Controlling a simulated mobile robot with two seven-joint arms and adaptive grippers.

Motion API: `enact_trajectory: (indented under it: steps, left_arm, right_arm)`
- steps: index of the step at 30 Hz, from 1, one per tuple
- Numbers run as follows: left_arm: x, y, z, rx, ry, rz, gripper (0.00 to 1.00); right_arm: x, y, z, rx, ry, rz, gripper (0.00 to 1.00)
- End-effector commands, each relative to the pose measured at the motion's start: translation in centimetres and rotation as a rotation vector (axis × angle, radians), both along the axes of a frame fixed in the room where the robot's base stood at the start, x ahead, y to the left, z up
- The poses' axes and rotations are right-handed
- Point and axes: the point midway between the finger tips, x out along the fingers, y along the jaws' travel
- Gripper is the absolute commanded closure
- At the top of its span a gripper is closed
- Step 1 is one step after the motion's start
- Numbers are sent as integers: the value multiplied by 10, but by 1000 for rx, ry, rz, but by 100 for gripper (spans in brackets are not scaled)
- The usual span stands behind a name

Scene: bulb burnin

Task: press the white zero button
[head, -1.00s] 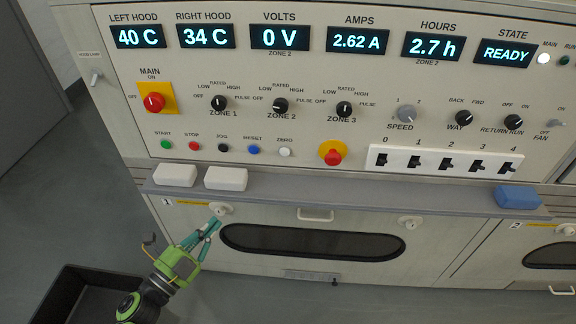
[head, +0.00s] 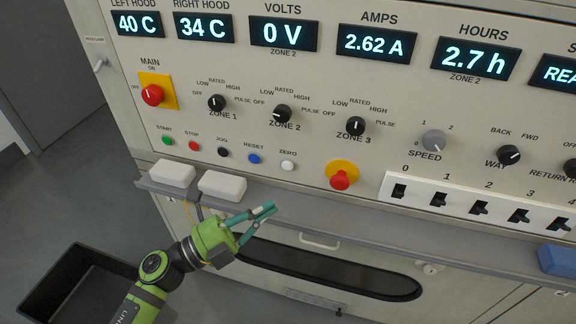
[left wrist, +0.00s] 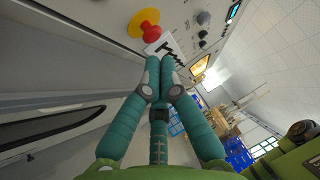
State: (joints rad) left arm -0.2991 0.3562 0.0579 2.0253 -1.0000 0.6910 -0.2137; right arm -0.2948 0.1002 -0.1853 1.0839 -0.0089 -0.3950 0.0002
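The white ZERO button (head: 288,165) is at the right end of the row of small buttons on the panel, in the head view. Nothing covers it. My left gripper (head: 270,209) is below it and a little left in the picture, in front of the grey ledge and apart from the button. Its teal fingers lie close together with nothing between them. They also look shut in the left wrist view (left wrist: 160,62), where I cannot make out the button. My right gripper is not in view.
The blue RESET button (head: 254,159) is just left of ZERO. A red emergency knob (head: 340,180) stands out to its right. White blocks (head: 222,186) lie on the grey ledge (head: 300,212) under the buttons. A black bin (head: 62,262) stands on the floor at left.

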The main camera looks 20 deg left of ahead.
Motion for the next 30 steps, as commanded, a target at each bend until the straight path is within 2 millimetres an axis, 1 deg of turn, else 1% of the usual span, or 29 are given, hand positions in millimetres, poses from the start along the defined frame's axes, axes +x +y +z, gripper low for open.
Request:
enact_trajectory:
  steps: [5,12,18,24,30]
  left_arm:
    - [18,-1,0,0,-3,0,100]
    - [53,-2,0,-1,-4,0,100]
    - [75,-3,-1,-1,-1,0,100]
    - [84,-3,0,0,0,1,100]
    - [85,-3,0,-1,1,1,100]
  right_arm:
    - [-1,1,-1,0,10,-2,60]
    - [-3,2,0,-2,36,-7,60]
    - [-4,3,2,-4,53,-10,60]
    - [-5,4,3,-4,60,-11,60]
    - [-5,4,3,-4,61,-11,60]
